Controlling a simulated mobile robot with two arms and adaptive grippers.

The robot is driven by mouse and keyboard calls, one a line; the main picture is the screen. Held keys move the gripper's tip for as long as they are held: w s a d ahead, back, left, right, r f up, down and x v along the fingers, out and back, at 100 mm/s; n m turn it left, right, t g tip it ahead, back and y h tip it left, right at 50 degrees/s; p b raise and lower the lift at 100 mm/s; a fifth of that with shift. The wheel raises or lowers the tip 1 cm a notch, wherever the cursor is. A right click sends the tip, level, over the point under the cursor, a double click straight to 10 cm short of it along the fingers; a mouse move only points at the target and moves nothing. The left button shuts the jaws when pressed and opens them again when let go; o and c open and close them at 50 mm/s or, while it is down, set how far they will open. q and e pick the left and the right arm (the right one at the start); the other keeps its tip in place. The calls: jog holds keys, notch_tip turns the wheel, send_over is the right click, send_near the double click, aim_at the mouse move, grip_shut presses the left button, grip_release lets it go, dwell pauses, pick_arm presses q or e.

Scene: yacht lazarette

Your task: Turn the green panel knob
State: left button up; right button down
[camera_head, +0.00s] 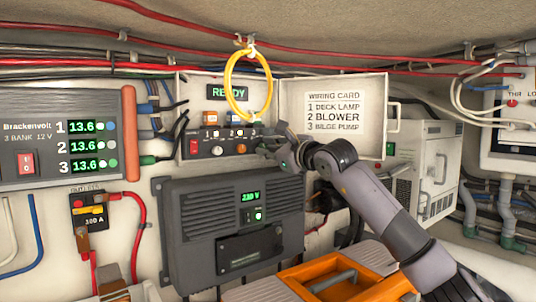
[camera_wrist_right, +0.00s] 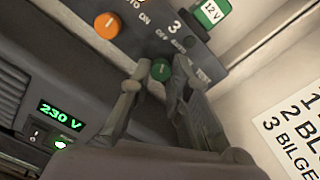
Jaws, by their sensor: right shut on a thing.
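The green panel knob (camera_wrist_right: 160,70) shows in the right wrist view, on the dark switch panel (camera_wrist_right: 140,40) by the lettering near the number 3. My right gripper (camera_wrist_right: 158,78) has one finger on each side of it and is shut on it. In the head view my right gripper (camera_head: 268,145) reaches the right end of the switch panel (camera_head: 205,146) and hides the green knob. An orange knob (camera_wrist_right: 107,25) sits further along the panel. My left gripper is in neither view.
The open door with the wiring card (camera_head: 336,112) stands to the right. A dark 230 V unit (camera_head: 195,220) is below, and an orange tray (camera_head: 292,284) lies lower front.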

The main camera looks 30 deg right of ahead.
jog(key=shift+n, duration=1.4)
jog(key=c, duration=1.5)
grip_release()
jog(key=shift+s, duration=0.15)
jog(key=shift+s+d, duration=0.3)
jog(key=shift+s, duration=1.65)
jog(key=shift+s+d, duration=0.25)
jog(key=shift+s, duration=1.7)
jog(key=shift+s+d, duration=0.3)
jog(key=shift+s, duration=1.65)
